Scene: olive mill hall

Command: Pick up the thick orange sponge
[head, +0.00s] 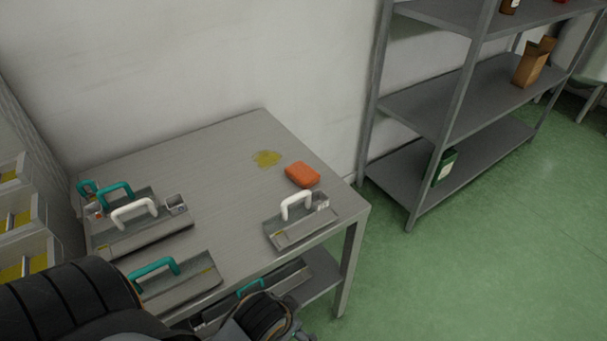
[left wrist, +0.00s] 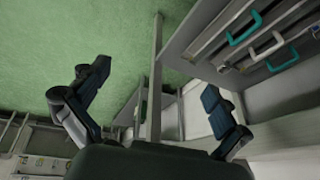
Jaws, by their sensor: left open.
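The thick orange sponge (head: 302,174) lies flat on the grey metal table (head: 222,157), near its right edge, in the head view. It does not show in the left wrist view. My left gripper (left wrist: 155,82) is open and empty in the left wrist view, its two dark fingers spread wide over the green floor and table leg. In the head view my left arm comes in at the bottom left, low in front of the table and well short of the sponge; its fingers cannot be made out there. My right gripper is not in view.
A tray with a white handle (head: 297,205) sits just in front of the sponge. Several teal- and white-handled trays crowd the table's left part. A yellow spill (head: 267,158) lies behind the sponge. A grey shelf rack (head: 440,100) stands right; green floor (head: 490,270) is open.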

